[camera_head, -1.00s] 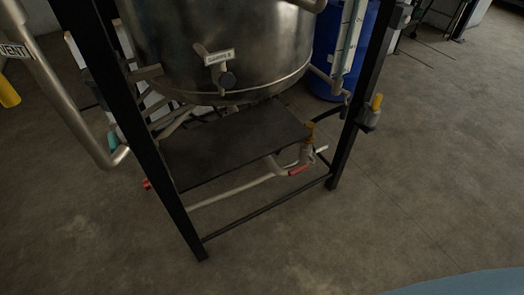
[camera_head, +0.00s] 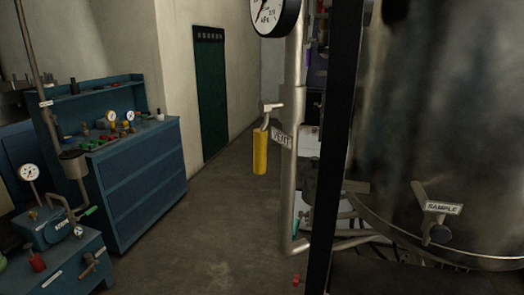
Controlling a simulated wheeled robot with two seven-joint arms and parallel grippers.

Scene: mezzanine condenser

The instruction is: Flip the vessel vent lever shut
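The vent lever has a long yellow handle (camera_head: 260,152) that hangs straight down. It is on a small valve (camera_head: 268,112) at the side of a vertical grey pipe (camera_head: 291,180), in the middle of the head view. The steel vessel (camera_head: 445,110) fills the right side, behind a black frame post (camera_head: 338,150). Neither of my grippers shows in the head view.
A pressure gauge (camera_head: 275,14) tops the pipe. A blue bench (camera_head: 140,190) with gauges and fittings stands at left. A SAMPLE valve (camera_head: 437,215) sticks out of the vessel. Clear floor (camera_head: 215,235) lies between bench and pipe, leading to a green door (camera_head: 212,98).

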